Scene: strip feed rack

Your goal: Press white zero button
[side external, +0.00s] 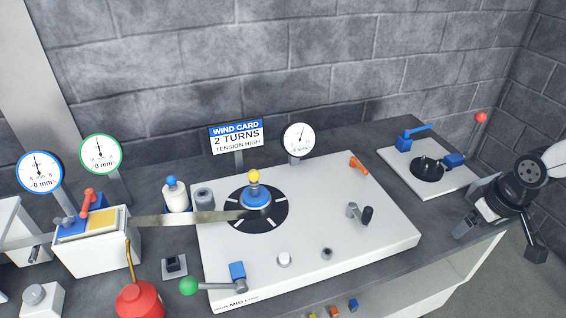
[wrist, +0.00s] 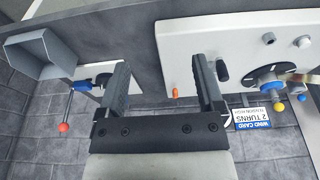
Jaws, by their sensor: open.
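A small round white button (side external: 284,259) stands near the front edge of the white deck plate (side external: 352,250) in the side view. In the wrist view the white button (wrist: 304,41) shows at the upper right. Its marking is too small to read. My gripper (side external: 467,225) is at the far right in the side view, well away from the button. In the wrist view my gripper (wrist: 160,62) has its two dark fingers spread apart with nothing between them.
A grey knob (side external: 327,253) sits right of the button. A green-ball lever (side external: 188,286) is left of it. A yellow-topped hub (side external: 253,177), a crank (side external: 367,215) and an orange lever (side external: 358,163) rise from the plate. A red oil can (side external: 140,302) stands front left.

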